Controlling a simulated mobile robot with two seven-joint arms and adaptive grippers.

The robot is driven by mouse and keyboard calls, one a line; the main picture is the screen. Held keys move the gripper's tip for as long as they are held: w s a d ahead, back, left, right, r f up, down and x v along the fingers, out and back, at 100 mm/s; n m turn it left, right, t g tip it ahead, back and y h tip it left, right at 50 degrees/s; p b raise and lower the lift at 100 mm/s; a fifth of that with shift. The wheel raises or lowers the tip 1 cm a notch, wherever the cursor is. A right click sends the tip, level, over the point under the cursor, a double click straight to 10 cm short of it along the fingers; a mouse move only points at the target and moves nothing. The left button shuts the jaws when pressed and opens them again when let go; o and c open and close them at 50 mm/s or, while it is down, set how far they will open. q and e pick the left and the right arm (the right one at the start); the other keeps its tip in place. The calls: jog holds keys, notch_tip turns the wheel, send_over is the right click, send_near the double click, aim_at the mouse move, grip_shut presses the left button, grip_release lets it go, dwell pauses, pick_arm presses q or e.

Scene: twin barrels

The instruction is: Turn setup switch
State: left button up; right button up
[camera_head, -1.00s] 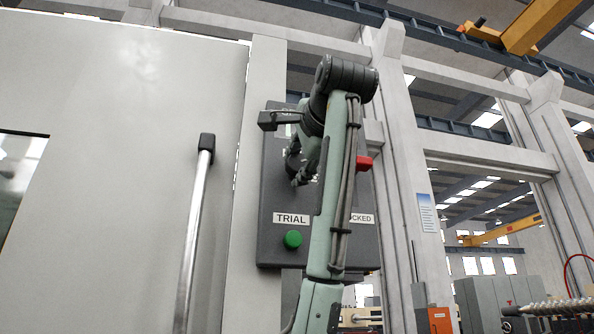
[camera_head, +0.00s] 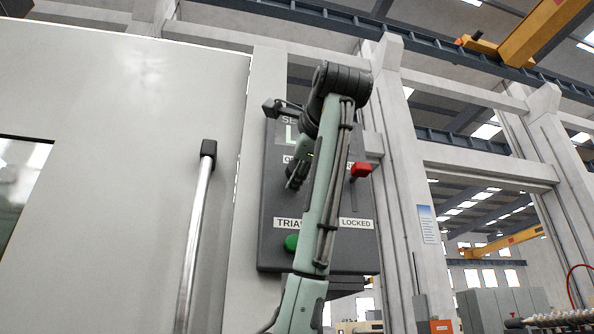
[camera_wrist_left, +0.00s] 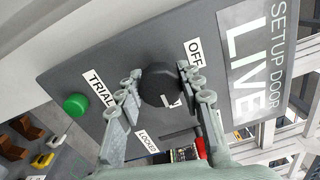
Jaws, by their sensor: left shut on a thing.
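The setup switch is a round black knob (camera_wrist_left: 160,86) on a dark grey panel (camera_wrist_left: 75,60), with a small white mark near its lower right edge in the left wrist view. Labels TRIAL (camera_wrist_left: 98,88), OFF (camera_wrist_left: 195,60) and LOCKED (camera_wrist_left: 146,140) surround it. My left gripper (camera_wrist_left: 160,82) is shut on the knob, one finger on each side. In the head view my left gripper (camera_head: 297,172) is at the panel (camera_head: 268,205) and the knob is hidden behind it. My right gripper is not in view.
A sign (camera_wrist_left: 250,62) reads SETUP DOOR LIVE. A green button (camera_head: 291,243) sits below TRIAL, and a red-ended lever (camera_head: 361,170) sticks out at the panel's right. Left of the panel is a large grey door with a long bar handle (camera_head: 196,235).

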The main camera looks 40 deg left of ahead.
pick_arm(q)
jog(key=o, duration=1.2)
jog(key=shift+c, duration=0.2)
jog(key=v, duration=1.2)
